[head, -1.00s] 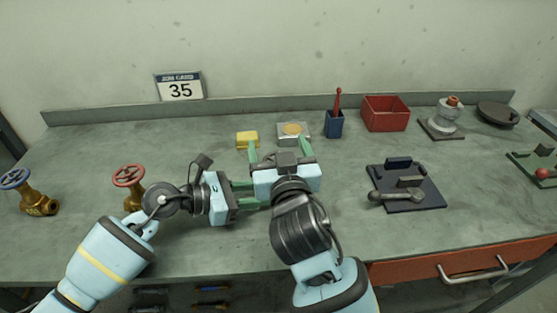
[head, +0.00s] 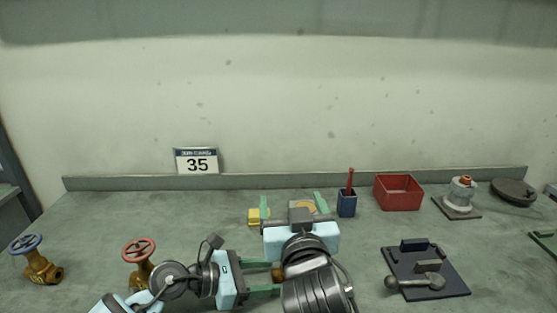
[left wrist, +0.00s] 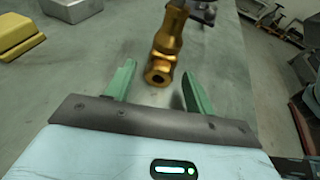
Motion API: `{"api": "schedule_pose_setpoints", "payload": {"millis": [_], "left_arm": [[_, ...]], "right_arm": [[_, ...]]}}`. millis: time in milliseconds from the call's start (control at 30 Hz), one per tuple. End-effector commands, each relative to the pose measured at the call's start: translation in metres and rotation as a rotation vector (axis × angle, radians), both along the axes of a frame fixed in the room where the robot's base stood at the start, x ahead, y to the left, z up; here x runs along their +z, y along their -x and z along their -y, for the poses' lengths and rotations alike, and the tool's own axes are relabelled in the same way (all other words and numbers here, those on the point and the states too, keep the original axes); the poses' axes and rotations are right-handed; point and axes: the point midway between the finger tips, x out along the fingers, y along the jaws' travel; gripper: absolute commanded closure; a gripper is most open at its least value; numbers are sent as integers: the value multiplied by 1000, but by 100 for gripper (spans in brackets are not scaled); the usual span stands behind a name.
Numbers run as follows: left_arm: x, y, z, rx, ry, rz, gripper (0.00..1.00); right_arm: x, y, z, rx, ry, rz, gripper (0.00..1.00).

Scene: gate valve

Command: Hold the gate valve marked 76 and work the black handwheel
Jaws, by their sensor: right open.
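A brass valve body (left wrist: 163,55) shows in the left wrist view between the tips of my left gripper's green fingers (left wrist: 158,80), with a gap on each side. A small gold part (head: 277,272) shows by the same gripper (head: 262,278) in the head view. A dark shape (left wrist: 203,10) at its far end could be a handwheel, but I cannot tell. No 76 marking is legible. My right gripper (head: 292,202) is open, its fingers pointing to the back of the bench. Its arm hides much of the bench there.
Brass valves with a blue wheel (head: 42,268) and a red wheel (head: 138,252) stand at left. A yellow block (head: 257,217) lies by my right gripper. A blue cup (head: 347,204), red bin (head: 398,192) and dark plate with a lever (head: 425,272) are at right.

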Motion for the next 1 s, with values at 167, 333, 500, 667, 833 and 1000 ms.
{"api": "schedule_pose_setpoints", "payload": {"millis": [167, 333, 500, 667, 833, 1000], "left_arm": [[0, 0, 0, 0, -1, 0, 40], [0, 1, -2, 0, -1, 0, 40], [4, 6, -18, 0, -3, -1, 40], [12, 13, -42, 1, -3, 0, 40], [19, 19, -61, 1, -2, 1, 40], [22, 22, -68, -1, -1, -1, 40]], "right_arm": [[0, 0, 0, 0, 0, -1, 20], [0, 0, 0, 0, 0, -1, 20], [0, 0, 0, 0, 0, -1, 20], [0, 0, 0, 0, 0, -1, 20], [0, 0, 0, 0, 0, -1, 20], [0, 0, 0, 0, 0, -1, 20]]}}
